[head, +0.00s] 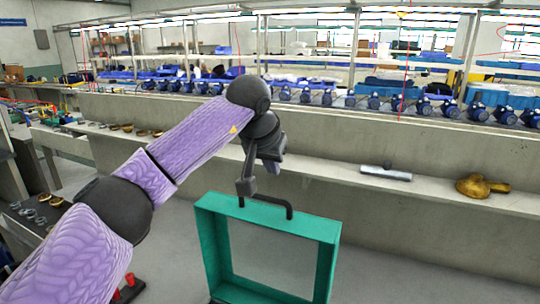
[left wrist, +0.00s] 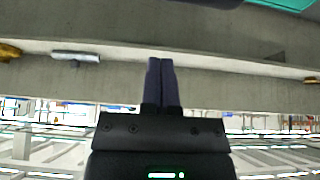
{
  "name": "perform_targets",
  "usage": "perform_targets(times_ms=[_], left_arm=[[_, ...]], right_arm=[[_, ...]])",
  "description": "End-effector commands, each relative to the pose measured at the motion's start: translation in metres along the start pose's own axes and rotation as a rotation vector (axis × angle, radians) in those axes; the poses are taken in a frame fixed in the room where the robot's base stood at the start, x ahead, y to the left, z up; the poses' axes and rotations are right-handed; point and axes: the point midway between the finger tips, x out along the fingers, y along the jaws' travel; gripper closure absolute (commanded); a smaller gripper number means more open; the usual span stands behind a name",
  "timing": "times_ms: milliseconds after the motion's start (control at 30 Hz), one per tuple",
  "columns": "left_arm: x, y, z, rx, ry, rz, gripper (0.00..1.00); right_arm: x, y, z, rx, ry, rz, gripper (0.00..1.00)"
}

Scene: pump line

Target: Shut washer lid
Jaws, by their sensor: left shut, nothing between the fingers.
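The washer lid (head: 325,262) is a teal frame around a clear pane, with a dark bar handle (head: 272,200) on its top edge. In the head view it stands raised, near the bottom centre. A teal edge (left wrist: 285,4), likely the lid, shows at the top right there. My right gripper is not in view.
A long grey ledge (head: 335,168) runs behind the lid. It carries a silver cylinder (head: 386,173), a brass part (head: 482,186) and several small brass pieces at the left. Several blue pumps line the shelf above. Red objects (head: 130,281) sit at the lower left.

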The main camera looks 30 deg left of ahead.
Motion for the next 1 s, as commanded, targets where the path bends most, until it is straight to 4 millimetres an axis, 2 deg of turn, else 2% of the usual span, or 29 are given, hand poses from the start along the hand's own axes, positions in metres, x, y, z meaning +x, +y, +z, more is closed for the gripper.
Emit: perform_targets(times_ms=[133,300,433,833,1000], left_arm=[[0.033,0.001,0.002,-0.002,-0.004,0.000,1.00],[0.024,0.000,0.026,0.001,0.000,0.000,1.00],[0.019,0.000,0.036,0.000,0.000,0.000,1.00],[0.016,0.000,0.038,-0.001,0.001,0.000,1.00],[0.016,0.000,0.043,0.000,0.029,0.000,1.00]], right_arm=[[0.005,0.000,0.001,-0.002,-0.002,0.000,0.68],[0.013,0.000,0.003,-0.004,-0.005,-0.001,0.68],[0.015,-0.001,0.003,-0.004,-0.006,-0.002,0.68],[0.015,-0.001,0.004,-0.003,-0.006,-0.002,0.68],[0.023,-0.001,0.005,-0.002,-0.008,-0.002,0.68]])
